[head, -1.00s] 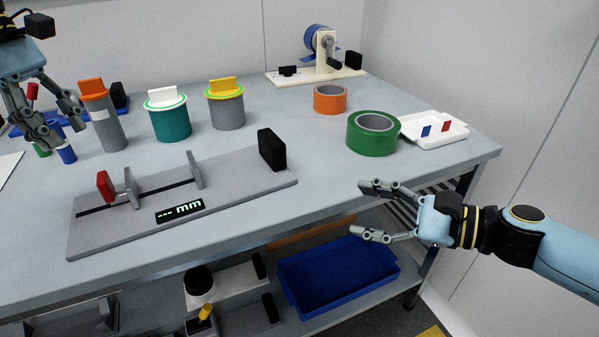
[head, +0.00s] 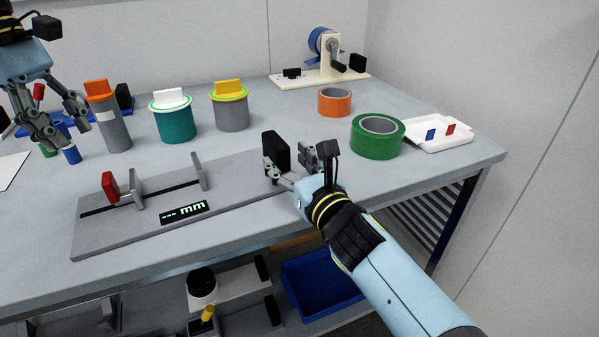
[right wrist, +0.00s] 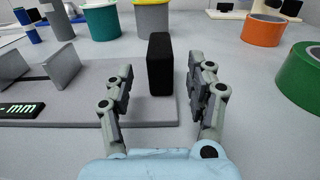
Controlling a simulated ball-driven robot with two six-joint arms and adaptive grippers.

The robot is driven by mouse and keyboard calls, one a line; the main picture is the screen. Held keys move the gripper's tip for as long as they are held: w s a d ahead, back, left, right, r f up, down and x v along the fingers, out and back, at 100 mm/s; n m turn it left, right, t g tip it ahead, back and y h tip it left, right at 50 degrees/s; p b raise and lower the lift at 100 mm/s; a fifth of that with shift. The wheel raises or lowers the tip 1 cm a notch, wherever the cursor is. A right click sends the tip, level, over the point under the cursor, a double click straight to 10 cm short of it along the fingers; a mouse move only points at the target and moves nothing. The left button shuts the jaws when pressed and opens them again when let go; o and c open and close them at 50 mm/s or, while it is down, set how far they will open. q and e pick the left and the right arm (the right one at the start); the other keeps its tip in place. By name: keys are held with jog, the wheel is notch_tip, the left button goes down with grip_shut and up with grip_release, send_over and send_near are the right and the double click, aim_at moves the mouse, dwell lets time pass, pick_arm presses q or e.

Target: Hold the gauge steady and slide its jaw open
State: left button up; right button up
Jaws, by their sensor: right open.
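The gauge (head: 150,233) is a grey slab on the bench with a dark slot, a display reading "--- mm" (head: 184,212), two upright grey jaws, a red tab (head: 110,187) at its left end and a black block (head: 276,151) at its right end. The two jaws, one next to the red tab (head: 137,188) and one further right (head: 201,171), stand apart. My right gripper (head: 291,165) is open at the black block; in the right wrist view the block (right wrist: 160,65) stands between its fingers, a little ahead. My left gripper (head: 52,140) hangs at the far left, away from the gauge; its fingers look spread.
Behind the gauge stand a grey canister with orange top (head: 107,122), a teal one (head: 174,122) and a yellow-topped one (head: 230,108). Green tape (head: 378,146), orange tape (head: 334,102) and a white tray (head: 460,136) lie right. A blue bin (head: 318,287) sits below.

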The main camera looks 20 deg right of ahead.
aim_at(275, 146)
jog(key=w, duration=0.6)
jog(key=shift+w+a, duration=0.1)
jog(key=shift+a, duration=0.2)
jog(key=shift+c, duration=0.3)
grip_shut()
jog(key=shift+f, duration=0.1)
dwell(0.4)
